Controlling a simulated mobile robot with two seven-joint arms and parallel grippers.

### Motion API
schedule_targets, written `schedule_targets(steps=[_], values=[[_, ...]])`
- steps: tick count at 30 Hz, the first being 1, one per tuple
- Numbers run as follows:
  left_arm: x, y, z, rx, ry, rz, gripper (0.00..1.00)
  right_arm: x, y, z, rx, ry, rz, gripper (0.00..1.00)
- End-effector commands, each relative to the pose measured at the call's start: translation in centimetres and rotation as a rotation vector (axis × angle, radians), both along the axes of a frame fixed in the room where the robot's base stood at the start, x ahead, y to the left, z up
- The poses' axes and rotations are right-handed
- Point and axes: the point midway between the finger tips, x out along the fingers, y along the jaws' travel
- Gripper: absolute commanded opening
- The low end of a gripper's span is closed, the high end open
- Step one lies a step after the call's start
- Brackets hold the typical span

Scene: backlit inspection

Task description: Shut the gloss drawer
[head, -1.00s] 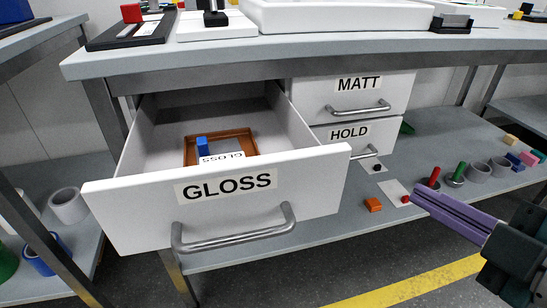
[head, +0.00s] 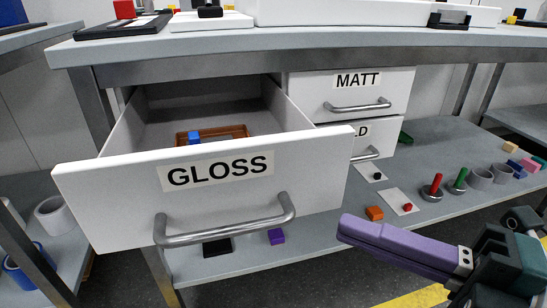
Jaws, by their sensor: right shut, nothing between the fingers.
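The gloss drawer (head: 110,203) is pulled far out of the bench in the head view. Its white front carries the label GLOSS and a grey bar handle (head: 228,228). Inside it lies a brown tray (head: 240,131) with a blue block (head: 194,137); the front panel hides their lower parts. My right gripper (head: 345,228) is shut and empty, its purple fingers pointing left. In the picture its tips are just right of the drawer front's lower right corner; I see no clear contact. My left gripper is not in view.
The matt drawer (head: 392,88) and the hold drawer (head: 385,134) are shut at the right. The lower shelf (head: 330,238) bears an orange block (head: 374,213), a purple block (head: 276,237) and several pegs and rings. The bench top (head: 330,42) is above.

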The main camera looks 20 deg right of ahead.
Motion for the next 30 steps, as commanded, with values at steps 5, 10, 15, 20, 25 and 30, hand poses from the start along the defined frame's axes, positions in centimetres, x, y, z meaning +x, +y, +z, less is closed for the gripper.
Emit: schedule_targets(steps=[5,10,15,20,25,30], values=[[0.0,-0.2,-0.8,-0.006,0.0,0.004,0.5,2.9,1.5,-0.2,0.0,-0.004,0.0,0.0],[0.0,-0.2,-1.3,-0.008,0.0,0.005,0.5,4.8,1.5,-0.1,0.0,-0.001,-0.001,0.0],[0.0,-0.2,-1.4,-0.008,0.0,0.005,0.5,5.5,1.5,0.0,0.001,0.001,-0.001,0.0],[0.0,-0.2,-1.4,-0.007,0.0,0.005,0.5,5.5,1.5,0.0,0.001,0.001,-0.001,0.0],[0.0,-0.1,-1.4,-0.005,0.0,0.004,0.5,5.5,1.5,0.0,0.001,0.001,-0.001,0.0],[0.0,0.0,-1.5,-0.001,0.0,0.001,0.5,5.9,1.4,0.0,0.001,0.001,-0.001,0.0]])
